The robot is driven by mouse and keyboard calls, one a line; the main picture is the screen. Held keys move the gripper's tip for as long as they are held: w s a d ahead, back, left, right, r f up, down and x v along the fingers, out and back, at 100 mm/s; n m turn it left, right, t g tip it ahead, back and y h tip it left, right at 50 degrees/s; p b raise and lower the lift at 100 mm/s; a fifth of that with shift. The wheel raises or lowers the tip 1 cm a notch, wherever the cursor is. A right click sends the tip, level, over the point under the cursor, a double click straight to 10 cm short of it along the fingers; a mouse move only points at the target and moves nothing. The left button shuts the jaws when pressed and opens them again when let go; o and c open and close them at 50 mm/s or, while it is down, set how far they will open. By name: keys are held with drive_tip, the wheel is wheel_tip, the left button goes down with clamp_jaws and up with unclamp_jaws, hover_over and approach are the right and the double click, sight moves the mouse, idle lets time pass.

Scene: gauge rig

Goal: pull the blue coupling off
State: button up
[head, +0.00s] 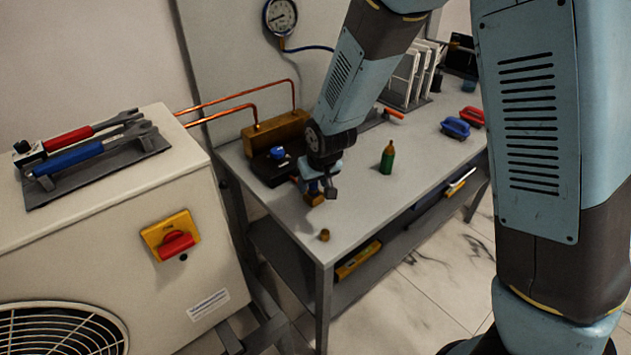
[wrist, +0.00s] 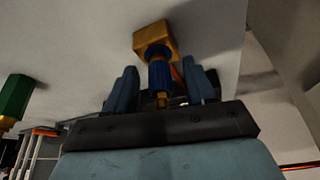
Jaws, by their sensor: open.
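The blue coupling (wrist: 160,76) is ribbed and sits on a brass block (wrist: 155,40) in the wrist view. A narrower brass end shows at its near side. My gripper (wrist: 161,84) is open, with one blue finger on each side of the coupling. I see slim gaps at the sides, and cannot tell whether either finger touches it. In the head view my gripper (head: 321,187) is low over the bench beside the brass block (head: 313,198). The coupling is mostly hidden there by the gripper.
Copper pipes (head: 240,93) run behind. Blue and red items (head: 455,128) lie farther right.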

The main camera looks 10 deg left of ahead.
drive_tip(key=shift+c, duration=0.2)
clamp_jaws()
idle(0.6)
